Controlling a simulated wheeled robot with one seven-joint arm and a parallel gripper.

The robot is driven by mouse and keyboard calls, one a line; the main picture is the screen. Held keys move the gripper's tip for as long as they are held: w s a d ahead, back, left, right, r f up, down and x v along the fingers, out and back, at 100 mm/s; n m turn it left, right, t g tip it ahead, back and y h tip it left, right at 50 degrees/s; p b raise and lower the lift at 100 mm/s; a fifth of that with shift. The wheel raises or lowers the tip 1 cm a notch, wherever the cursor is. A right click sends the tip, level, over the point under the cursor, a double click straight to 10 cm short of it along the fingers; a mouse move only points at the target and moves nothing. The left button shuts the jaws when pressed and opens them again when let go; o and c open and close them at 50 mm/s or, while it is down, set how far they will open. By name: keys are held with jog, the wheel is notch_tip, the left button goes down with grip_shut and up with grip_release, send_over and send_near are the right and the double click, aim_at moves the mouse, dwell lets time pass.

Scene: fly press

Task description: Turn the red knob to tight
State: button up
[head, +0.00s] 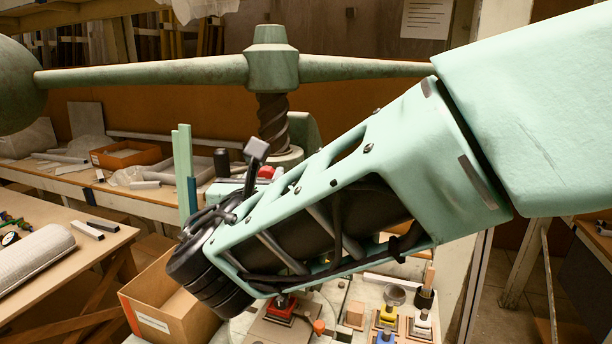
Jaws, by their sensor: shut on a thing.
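A small red part (266,171), which may be the red knob, shows just above my arm, in front of the press's dark screw (272,118). It is partly hidden, and I cannot read any tight mark or its turn. The fly press has a pale green horizontal bar (150,75) with a ball (15,88) at the left end. My pale green arm crosses the picture from the upper right to the centre. Its black end covers much of the press. My gripper's fingers do not show, so contact with the red part cannot be seen.
A cardboard box (170,322) stands below my arm at the left. Red (282,306), yellow (388,314) and blue (385,337) blocks sit on the bench under my arm. A wooden table (85,255) stands at left. A back bench carries an orange tray (125,155).

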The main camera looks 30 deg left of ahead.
jog(key=shift+f+m+b, duration=0.2)
jog(key=shift+m+b, duration=0.1)
jog(key=shift+b, duration=0.8)
jog(key=m+b, duration=1.7)
jog(key=b, duration=1.2)
jog(key=shift+d+b, duration=0.15)
jog(key=shift+b, duration=0.15)
jog(key=shift+m, duration=0.3)
jog(key=o, duration=0.9)
jog(key=shift+o, duration=0.2)
jog(key=shift+r, duration=0.1)
